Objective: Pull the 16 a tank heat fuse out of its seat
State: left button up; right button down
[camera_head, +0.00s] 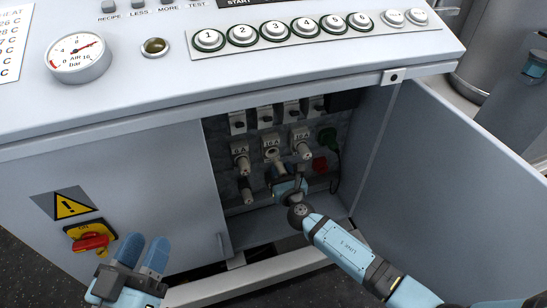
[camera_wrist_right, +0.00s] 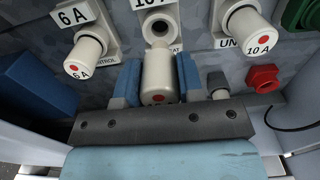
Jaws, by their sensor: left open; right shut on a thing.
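In the right wrist view the cream fuse with a red dot on its end (camera_wrist_right: 157,72) is between the two blue fingers of my right gripper (camera_wrist_right: 158,85), which is shut on it. Above it, the seat under the partly cut-off label (camera_wrist_right: 160,24) shows an open round hole. The fuse appears clear of that seat. In the head view the 16 A seat (camera_head: 272,153) is in the middle of the fuse row, with my right gripper (camera_head: 289,185) just below. My left gripper (camera_head: 142,254) is open and empty, outside the cabinet at lower left.
A 6 A fuse (camera_head: 240,160) sits left of the seat and a 10 A fuse (camera_head: 301,147) right of it. A red part (camera_head: 320,164) and a green connector (camera_head: 328,138) are further right. The cabinet door (camera_head: 455,160) stands open. A red switch (camera_head: 90,241) is near my left gripper.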

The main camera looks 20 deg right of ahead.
jog(key=shift+s+p, duration=0.4)
jog(key=shift+s, duration=2.1)
jog(key=shift+d, duration=0.1)
